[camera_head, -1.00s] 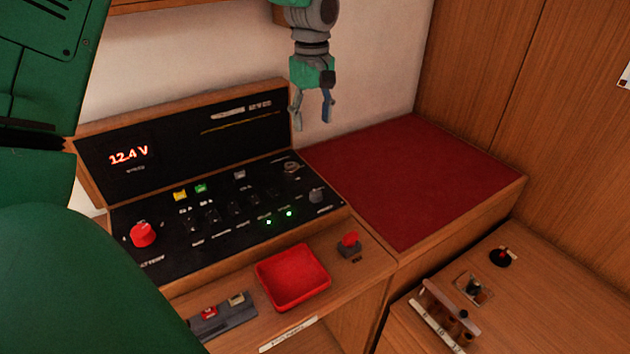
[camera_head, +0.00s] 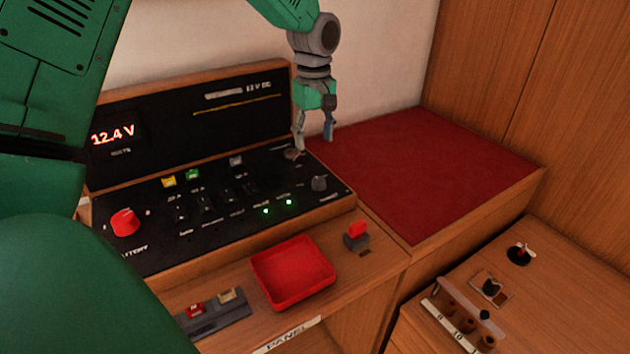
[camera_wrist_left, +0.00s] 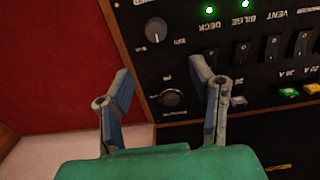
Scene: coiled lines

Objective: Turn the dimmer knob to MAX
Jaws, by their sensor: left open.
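The dimmer knob is most likely the small dark grey knob (camera_head: 319,184) at the right end of the black switch panel (camera_head: 150,255). It also shows in the left wrist view (camera_wrist_left: 156,30), with a pale pointer mark; the lettering around it is too small to read. My left gripper (camera_head: 314,140) points down above the panel's back right corner, behind and above the knob. In the left wrist view its open, empty fingers (camera_wrist_left: 160,72) stand apart, with the knob beyond them. A round socket-like fitting (camera_wrist_left: 171,97) shows between the fingers. My right gripper is not in view.
A large red knob (camera_head: 125,222) sits at the panel's left, with rocker switches (camera_head: 204,203) between. A red tray (camera_head: 293,272) and a red-topped switch (camera_head: 357,233) are in front. The red pad (camera_head: 430,180) at right is clear. The panel's raised back (camera_head: 220,120) stands behind.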

